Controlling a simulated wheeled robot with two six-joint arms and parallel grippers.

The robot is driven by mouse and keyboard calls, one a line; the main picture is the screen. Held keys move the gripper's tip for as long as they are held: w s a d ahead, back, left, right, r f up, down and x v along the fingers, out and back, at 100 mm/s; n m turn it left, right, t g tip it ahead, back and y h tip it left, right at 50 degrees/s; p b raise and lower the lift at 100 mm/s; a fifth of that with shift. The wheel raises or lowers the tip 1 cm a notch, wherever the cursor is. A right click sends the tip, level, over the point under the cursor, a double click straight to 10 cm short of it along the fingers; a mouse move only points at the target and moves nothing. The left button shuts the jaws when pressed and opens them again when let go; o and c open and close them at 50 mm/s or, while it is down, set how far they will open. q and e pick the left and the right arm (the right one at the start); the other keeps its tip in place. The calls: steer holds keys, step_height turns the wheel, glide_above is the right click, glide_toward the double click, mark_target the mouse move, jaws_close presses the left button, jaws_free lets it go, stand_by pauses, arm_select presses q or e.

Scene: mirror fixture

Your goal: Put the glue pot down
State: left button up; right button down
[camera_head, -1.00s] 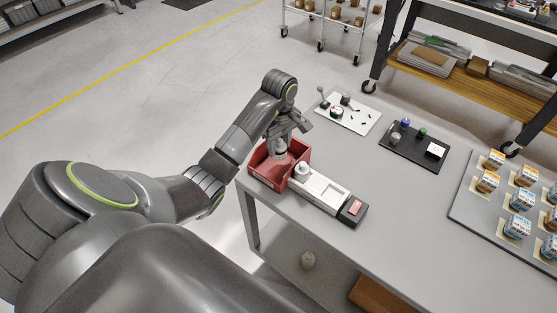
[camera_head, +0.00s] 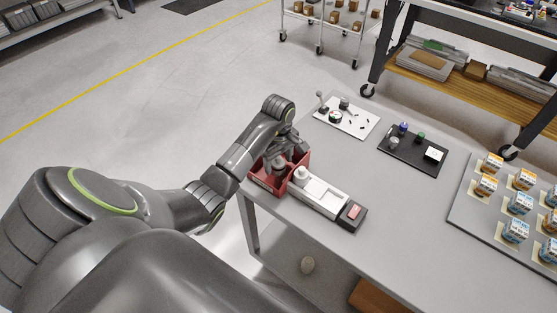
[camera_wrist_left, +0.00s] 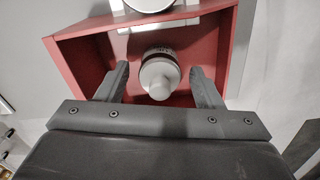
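The glue pot (camera_wrist_left: 159,75), pale grey with a round knob and a dark ridged ring, is inside the red bin (camera_wrist_left: 85,55) in the left wrist view. My left gripper (camera_wrist_left: 160,72) has its fingers on either side of the pot, with a visible gap on each side. In the head view my left gripper (camera_head: 287,150) reaches down into the red bin (camera_head: 262,180) at the table's near left corner. The pot there is partly hidden by the gripper. My right gripper is not in view.
A white fixture (camera_head: 322,196) carrying a white round piece (camera_head: 301,174) stands right beside the bin. Behind are a white tray (camera_head: 365,129) and a black tray (camera_head: 405,158) with small items. A board with boxes (camera_head: 465,211) lies at right. The middle of the table is clear.

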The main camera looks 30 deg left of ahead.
arm_select(q)
steer(key=shift+r, duration=0.15)
step_height(320, 180, up, 4)
steer(key=shift+b, duration=0.4)
step_height(320, 180, up, 6)
steer(key=p, duration=0.5)
steer(key=shift+r+p, duration=0.15)
steer(key=shift+p, duration=0.15)
steer(key=shift+r+p, duration=0.85)
